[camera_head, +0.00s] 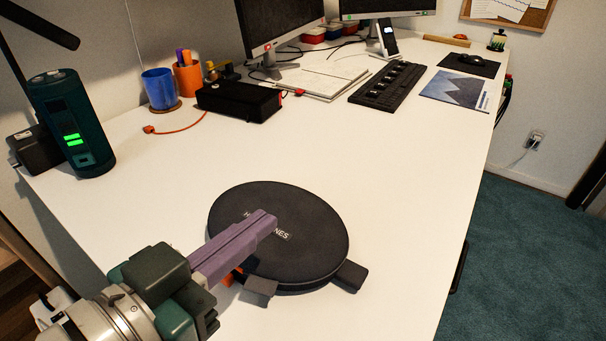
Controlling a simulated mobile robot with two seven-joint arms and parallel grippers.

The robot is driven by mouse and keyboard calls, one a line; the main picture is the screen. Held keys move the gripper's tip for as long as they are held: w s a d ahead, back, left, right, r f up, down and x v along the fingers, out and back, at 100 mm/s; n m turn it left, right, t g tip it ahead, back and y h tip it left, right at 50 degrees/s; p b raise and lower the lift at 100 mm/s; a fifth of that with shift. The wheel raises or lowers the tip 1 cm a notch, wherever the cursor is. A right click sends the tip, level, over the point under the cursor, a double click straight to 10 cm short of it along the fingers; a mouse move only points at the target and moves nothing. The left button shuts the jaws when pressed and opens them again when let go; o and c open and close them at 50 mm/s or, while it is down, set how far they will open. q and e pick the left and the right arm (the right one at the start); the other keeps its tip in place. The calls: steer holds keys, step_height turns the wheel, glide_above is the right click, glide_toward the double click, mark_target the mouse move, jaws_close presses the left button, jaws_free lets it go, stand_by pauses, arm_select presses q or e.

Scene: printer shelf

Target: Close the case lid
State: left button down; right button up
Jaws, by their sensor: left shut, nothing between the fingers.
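The case (315,235) is round, dark and flat, with a label on top partly hidden by my gripper; the letters "NES" show. It lies near the front of the white desk. Its lid looks down flat on the base, with no clear gap along the visible rim. A dark tab sticks out at its front right and another piece at its front. My left gripper (268,219) has its purple fingers shut and empty, over the middle of the lid. I cannot tell whether the fingertips touch it. My right gripper is not in view.
A small orange thing (228,279) shows beside the case, under the fingers. A dark green cylinder (72,124) stands at the left. A black box (239,100), blue cup (160,89) and keyboard (388,85) stand farther back. The desk (340,150) between is clear.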

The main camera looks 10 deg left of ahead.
mark_target(254, 292)
arm_select(q)
steer(key=f+t+b, duration=0.1)
steer(key=f+b, duration=0.1)
steer(key=b, duration=0.1)
steer(key=s+f+t+b, duration=0.1)
steer(key=f+b, duration=0.2)
steer(key=s+f+t+h+b, duration=0.1)
steer(key=f+b, duration=0.2)
steer(key=shift+s+a, duration=0.15)
steer(key=shift+a, duration=0.25)
steer(key=shift+s+f+b, duration=0.1)
steer(key=shift+f+b, duration=0.45)
steer(key=shift+f, duration=0.4)
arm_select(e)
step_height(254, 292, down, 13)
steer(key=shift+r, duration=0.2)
arm_select(q)
steer(key=shift+s+a+f, duration=0.1)
steer(key=shift+f, duration=0.1)
